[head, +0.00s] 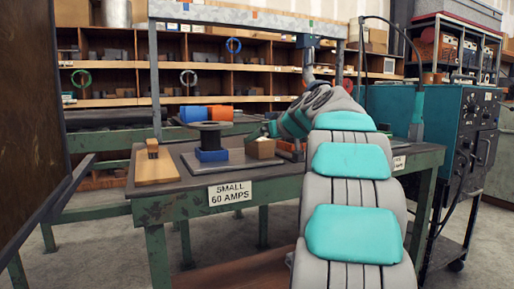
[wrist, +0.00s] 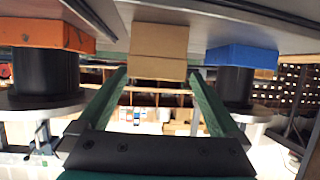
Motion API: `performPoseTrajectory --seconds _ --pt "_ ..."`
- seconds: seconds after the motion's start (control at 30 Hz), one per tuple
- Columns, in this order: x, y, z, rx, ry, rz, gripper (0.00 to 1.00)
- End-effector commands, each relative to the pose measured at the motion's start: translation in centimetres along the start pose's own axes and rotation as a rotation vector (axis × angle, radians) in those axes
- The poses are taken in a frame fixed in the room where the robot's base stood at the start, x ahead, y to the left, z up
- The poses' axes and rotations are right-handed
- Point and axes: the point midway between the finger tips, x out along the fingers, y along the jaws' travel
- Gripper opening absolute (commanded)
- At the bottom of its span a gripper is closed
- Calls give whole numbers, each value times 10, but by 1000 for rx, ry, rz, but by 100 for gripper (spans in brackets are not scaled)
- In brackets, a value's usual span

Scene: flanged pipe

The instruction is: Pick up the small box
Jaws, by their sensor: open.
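The small box (head: 261,149) is a brown cardboard cube on a grey plate on the workbench. It also shows in the wrist view (wrist: 158,50), which looks upside down, with the bench at the top. My gripper (wrist: 157,76) is open, with its two green fingers pointing at the box. One fingertip lies toward each side of the box's near face. I cannot tell whether they touch it or reach past its face. Nothing is held between the fingers. In the head view my arm reaches over the bench and hides most of the gripper.
A blue block (head: 211,156) under a black spool stands left of the box; it shows at right in the wrist view (wrist: 241,56). An orange block (wrist: 47,35) with another spool is on the other side. A wooden board (head: 157,166) lies at the bench's left end.

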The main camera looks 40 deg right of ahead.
Motion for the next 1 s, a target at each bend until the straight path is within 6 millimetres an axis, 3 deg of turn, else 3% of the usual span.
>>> performPoseTrajectory --seconds 0.5,0.8,1.0 --pt "61 5 0 0 -3 -1 100" --pt "65 4 0 0 -1 -1 100" --pt "65 4 0 0 -1 -1 78"
